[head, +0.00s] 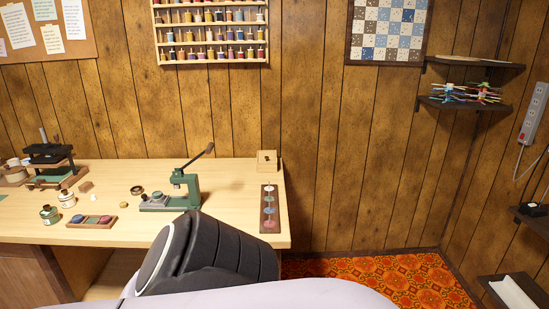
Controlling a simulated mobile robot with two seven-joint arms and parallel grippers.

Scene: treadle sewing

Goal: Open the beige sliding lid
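A small light-wood box (267,161) stands at the back right corner of the table. Its beige top (266,154) looks closed and has a small dark mark or knob on it. This may be the sliding lid, but it is too small for me to be sure. Neither of my grippers is in view. A dark grey arm link of mine fills the bottom middle and hides part of the table's front edge.
On the wooden table (232,210) stand a green lever press (185,188), a dark strip with coloured discs (269,208), jars and a black press (50,160). Wall shelves (470,104) hang at the right. Orange patterned floor is open right of the table.

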